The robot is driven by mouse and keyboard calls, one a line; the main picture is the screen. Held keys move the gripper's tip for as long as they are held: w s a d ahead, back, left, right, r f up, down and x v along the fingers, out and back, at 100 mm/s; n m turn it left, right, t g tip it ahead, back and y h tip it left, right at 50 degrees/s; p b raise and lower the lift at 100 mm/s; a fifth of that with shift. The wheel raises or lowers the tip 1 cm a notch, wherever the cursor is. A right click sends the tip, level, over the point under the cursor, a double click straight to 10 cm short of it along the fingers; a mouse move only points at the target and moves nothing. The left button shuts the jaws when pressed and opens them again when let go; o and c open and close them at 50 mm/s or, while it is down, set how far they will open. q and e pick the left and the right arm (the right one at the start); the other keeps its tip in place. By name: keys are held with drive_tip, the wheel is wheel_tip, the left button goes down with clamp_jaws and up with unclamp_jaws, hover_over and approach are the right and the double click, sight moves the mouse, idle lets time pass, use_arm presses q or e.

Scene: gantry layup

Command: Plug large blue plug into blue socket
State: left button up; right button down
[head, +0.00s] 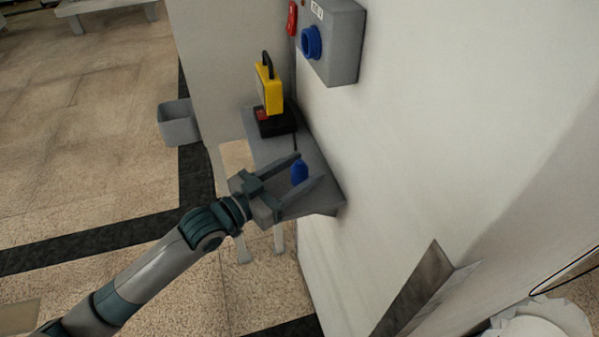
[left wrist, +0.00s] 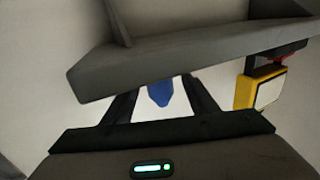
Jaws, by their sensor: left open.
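The large blue plug (head: 299,173) stands on a small grey shelf (head: 325,198) fixed to the white wall. My left gripper (head: 300,168) is open, with its two fingers on either side of the plug. In the left wrist view the plug (left wrist: 160,93) shows between the fingers (left wrist: 160,100), partly hidden by a grey slab across the view. I cannot tell whether a finger touches it. The blue socket (head: 311,42) is on a grey box (head: 343,45) higher on the wall, and nothing is in it. My right gripper is not in view.
A yellow device (head: 268,90) with a black handle stands on a black and red base at the shelf's far end; it also shows in the left wrist view (left wrist: 268,92). A red switch (head: 292,18) is beside the socket box.

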sight(300, 161)
use_arm(q)
drive_tip(key=c, duration=1.2)
drive_tip(key=shift+o, duration=0.2)
wheel_tip(300, 161, up, 9)
drive_tip(key=shift+r+b, duration=0.1)
drive_tip(key=shift+b, duration=0.85)
drive_tip(key=shift+r, duration=0.4)
drive_tip(key=shift+a, duration=0.1)
